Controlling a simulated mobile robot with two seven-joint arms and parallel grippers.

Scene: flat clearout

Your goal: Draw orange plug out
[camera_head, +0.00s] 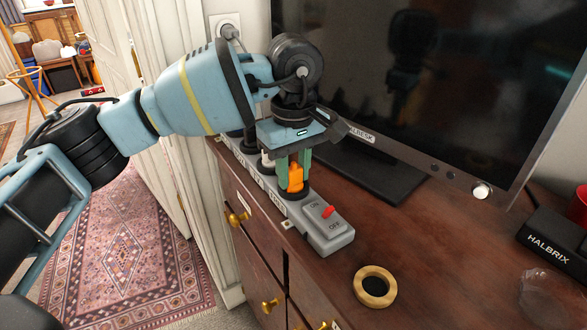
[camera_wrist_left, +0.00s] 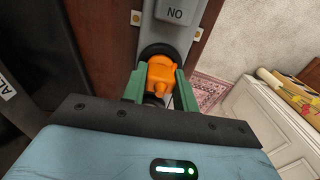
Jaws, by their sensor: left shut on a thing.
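The orange plug (camera_head: 295,178) is at the power strip (camera_head: 328,236), near the end with the red switch. My left gripper (camera_head: 293,184) comes down over the plug from above, with its green fingers shut on the plug's sides. In the left wrist view the orange plug (camera_wrist_left: 161,76) sits between the two green fingertips, over a dark round socket on the grey strip (camera_wrist_left: 180,35). I cannot tell whether its pins are still in the socket. My right gripper is not in view.
A white plug (camera_head: 267,160) and a black plug stand farther along the strip. The TV (camera_head: 430,90) and its dark stand (camera_head: 370,172) are close behind the gripper. A wooden ring (camera_head: 375,287) lies in front on the cabinet top. A black HALBRIX box (camera_head: 555,240) is at right.

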